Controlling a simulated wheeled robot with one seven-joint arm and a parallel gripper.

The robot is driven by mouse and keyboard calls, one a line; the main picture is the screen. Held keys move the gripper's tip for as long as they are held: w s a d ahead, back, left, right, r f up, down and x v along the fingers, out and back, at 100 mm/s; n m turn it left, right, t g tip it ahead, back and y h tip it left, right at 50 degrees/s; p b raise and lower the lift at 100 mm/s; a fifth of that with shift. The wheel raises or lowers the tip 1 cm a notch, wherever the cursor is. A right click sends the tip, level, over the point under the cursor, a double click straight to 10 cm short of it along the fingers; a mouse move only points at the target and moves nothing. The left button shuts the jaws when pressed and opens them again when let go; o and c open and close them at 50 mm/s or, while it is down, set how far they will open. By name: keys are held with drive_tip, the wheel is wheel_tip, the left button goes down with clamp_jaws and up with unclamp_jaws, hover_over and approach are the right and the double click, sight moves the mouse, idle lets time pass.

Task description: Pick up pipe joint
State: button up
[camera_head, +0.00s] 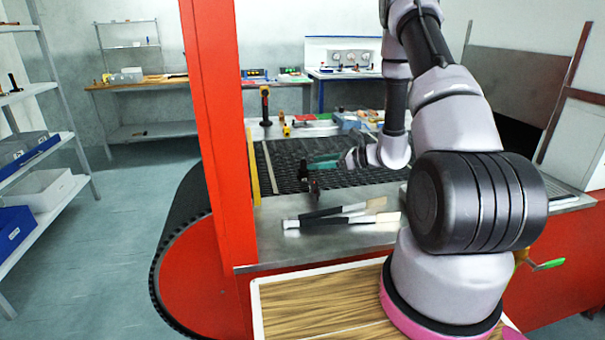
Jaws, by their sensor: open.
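My arm reaches over the belt, and its wrist ends in my gripper (308,172), a small teal and dark shape pointing left. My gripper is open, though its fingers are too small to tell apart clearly. A small dark, reddish-brown piece (314,187) stands at the near edge of the belt, just below the gripper tip. It may be the pipe joint, but its shape is too small to be sure. I cannot tell whether the gripper touches it.
Black-and-white handled tools (322,216) lie on the steel ledge (275,246) in front of the dark mesh belt (285,155). A red post (214,130) rises at left. A yellow-and-black tool (265,105) and small items stand behind the belt. Shelves (35,160) are far left.

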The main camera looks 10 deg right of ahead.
sight(303, 161)
drive_tip(key=x, duration=0.4)
drive_tip(key=shift+a+r, duration=0.15)
drive_tip(key=shift+a, duration=0.2)
drive_tip(key=shift+w+a, duration=0.25)
drive_tip(key=shift+a, duration=0.1)
clamp_jaws()
